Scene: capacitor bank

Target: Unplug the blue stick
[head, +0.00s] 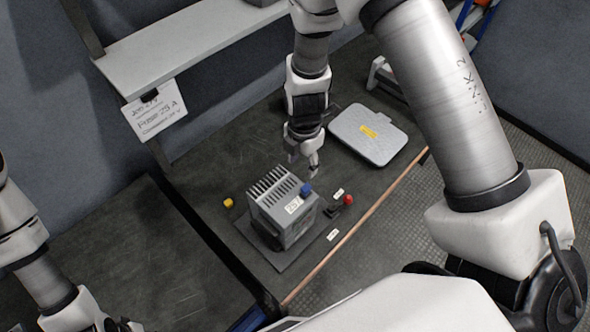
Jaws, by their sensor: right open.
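The blue stick (305,189) shows as a small blue block at the upper right edge of a finned grey unit (268,222), which stands on a dark plate on the bench. My right gripper (303,166) points down just above and behind the blue stick. Its fingers are apart with nothing between them, and it appears clear of the stick. The lower part of the stick is hidden in the unit. My left arm is at the lower left, and its gripper (117,325) is mostly cut off by the bottom edge.
A red-knobbed switch (348,200) and white labels lie right of the unit. A yellow block (228,203) lies left. A shelf (185,45) with a hanging sign (156,112) is above. The left bench is clear.

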